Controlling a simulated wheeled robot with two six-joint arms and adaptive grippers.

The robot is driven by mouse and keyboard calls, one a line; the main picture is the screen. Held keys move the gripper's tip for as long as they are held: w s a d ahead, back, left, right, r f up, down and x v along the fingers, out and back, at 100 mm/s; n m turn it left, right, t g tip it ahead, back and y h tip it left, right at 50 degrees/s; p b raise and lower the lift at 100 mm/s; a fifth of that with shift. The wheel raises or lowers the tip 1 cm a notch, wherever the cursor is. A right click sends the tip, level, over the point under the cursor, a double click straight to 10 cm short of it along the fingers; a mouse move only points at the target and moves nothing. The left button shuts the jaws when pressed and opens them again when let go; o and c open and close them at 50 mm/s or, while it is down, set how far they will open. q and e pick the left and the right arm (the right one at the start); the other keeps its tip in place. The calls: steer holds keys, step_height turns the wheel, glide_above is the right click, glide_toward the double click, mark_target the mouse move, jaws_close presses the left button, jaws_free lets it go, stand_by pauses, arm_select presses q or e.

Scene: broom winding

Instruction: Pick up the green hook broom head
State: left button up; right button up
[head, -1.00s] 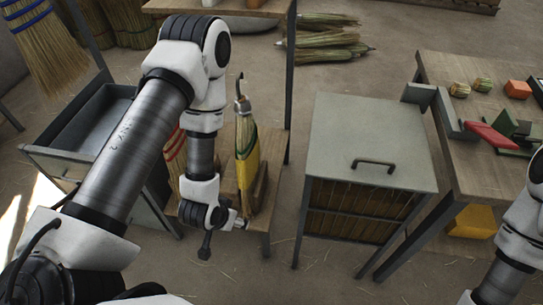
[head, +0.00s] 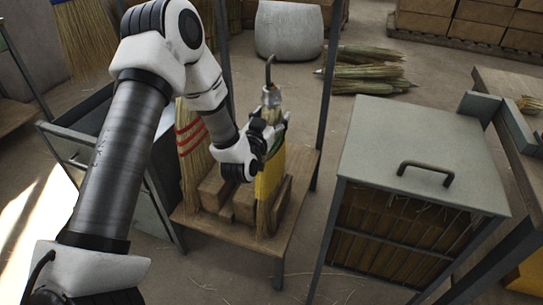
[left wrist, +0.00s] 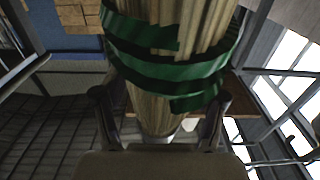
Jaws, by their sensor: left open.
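The green hook broom head (head: 271,150) stands upright on a low wooden stand, with a metal hook on top and a yellow wrap below. In the left wrist view its straw and green bands (left wrist: 165,60) fill the upper middle. My left gripper (head: 277,124) is at its upper part, just below the metal cap. In the left wrist view the fingers (left wrist: 160,112) are open, one on each side of the straw. Whether they touch it cannot be told. My right gripper does not show.
A broom head with red bands (head: 190,140) stands left on the same wooden stand (head: 225,232), beside wooden blocks (head: 216,187). A grey-topped cabinet (head: 410,150) with a handle is to the right. Straw bundles (head: 365,70) lie on the floor behind.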

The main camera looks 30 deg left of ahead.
arm_select(q)
jaws_close()
